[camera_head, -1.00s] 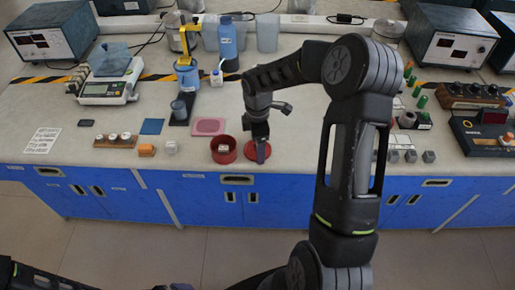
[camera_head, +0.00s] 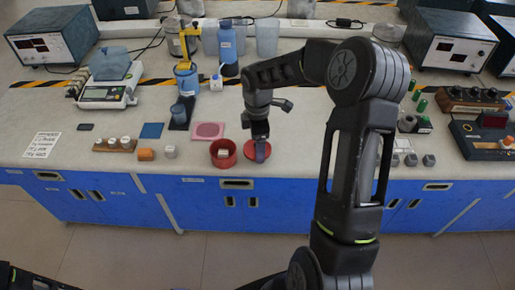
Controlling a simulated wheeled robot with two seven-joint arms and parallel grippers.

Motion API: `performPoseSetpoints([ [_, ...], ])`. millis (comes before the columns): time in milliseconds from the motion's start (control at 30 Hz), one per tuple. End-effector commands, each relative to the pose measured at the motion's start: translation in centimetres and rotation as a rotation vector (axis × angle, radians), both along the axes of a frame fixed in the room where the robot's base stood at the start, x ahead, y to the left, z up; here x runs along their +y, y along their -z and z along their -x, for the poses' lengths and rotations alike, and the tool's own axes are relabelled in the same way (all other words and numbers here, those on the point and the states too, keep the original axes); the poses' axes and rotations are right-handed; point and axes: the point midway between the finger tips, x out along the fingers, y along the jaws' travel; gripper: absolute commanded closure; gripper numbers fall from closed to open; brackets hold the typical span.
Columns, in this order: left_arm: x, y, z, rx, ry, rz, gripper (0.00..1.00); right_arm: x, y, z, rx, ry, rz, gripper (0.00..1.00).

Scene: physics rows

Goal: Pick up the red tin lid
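The red tin lid (camera_head: 249,153) lies at the front edge of the bench, just right of the open red tin (camera_head: 215,158), which has a small pale item inside. My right gripper (camera_head: 261,154) points down at the lid and hides its middle; lid shows on both sides of it. I cannot tell whether the fingers touch the lid or how far apart they are. My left gripper is out of view; only part of my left arm shows at the bottom left.
A pink mat (camera_head: 208,131) lies behind the red tin. An orange block (camera_head: 146,154) and a pale cube (camera_head: 170,152) stand to its left. A blue bottle (camera_head: 228,52) stands farther back. Small grey cubes (camera_head: 411,160) are at the right. The bench between lid and bottle is fairly clear.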

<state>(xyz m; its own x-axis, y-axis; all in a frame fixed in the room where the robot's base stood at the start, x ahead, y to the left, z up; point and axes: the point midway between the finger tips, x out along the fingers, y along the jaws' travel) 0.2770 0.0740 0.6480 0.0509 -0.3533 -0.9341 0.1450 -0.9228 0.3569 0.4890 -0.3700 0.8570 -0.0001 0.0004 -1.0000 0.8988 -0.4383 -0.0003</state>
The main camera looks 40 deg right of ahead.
Motion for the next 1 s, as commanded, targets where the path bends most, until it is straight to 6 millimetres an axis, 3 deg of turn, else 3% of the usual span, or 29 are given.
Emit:
performPoseSetpoints([
  [200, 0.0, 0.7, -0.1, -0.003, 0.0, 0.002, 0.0, 0.0, -4.3, -0.1, -0.005, 0.0, 0.003, 0.59],
  [400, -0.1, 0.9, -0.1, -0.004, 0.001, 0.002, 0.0, 0.0, -7.1, -0.1, -0.003, 0.0, 0.001, 0.59],
  [1000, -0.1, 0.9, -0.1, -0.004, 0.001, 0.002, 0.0, 0.0, -7.6, 0.0, 0.0, 0.0, 0.0, 0.59],
])
